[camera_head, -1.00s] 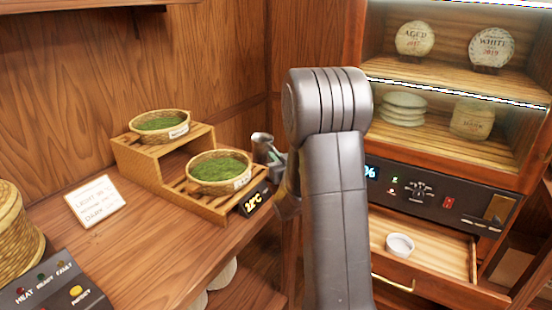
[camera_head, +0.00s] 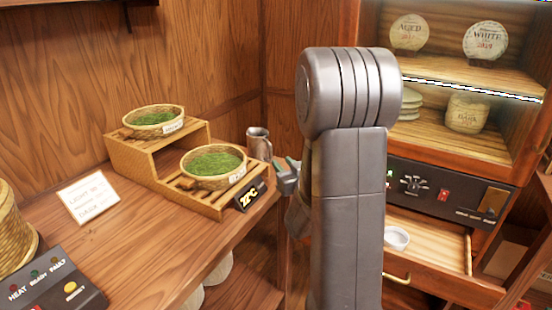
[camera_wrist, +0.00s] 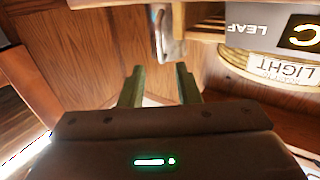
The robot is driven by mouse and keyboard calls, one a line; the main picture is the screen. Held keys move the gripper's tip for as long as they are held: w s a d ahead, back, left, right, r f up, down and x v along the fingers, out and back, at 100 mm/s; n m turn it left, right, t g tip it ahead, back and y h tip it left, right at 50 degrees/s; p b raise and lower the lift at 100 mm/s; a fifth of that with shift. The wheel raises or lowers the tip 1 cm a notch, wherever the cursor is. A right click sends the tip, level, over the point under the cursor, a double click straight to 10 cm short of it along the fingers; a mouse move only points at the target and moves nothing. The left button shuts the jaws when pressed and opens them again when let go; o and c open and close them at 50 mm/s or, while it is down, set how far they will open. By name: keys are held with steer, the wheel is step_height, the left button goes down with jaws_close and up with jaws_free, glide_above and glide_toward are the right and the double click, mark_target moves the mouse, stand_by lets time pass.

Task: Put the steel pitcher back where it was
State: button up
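The steel pitcher (camera_head: 258,143) stands upright at the back right of the wooden counter (camera_head: 120,250), behind the lower step of the tea stand. In the wrist view the pitcher (camera_wrist: 170,42) shows as a shiny metal shape beyond my fingertips, apart from them. My gripper (camera_head: 287,172) is in front and to the right of the pitcher, partly hidden by my arm. In the wrist view the two green fingers of my gripper (camera_wrist: 160,73) are spread with nothing between them.
A stepped wooden stand (camera_head: 150,157) holds two baskets of green leaf, with a 22°C display (camera_head: 251,197) at its front. A cabinet (camera_head: 440,172) with tea cakes is at right; its drawer (camera_head: 435,250) is open, holding a small white dish (camera_head: 396,238).

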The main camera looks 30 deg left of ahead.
steer(key=shift+v, duration=1.55)
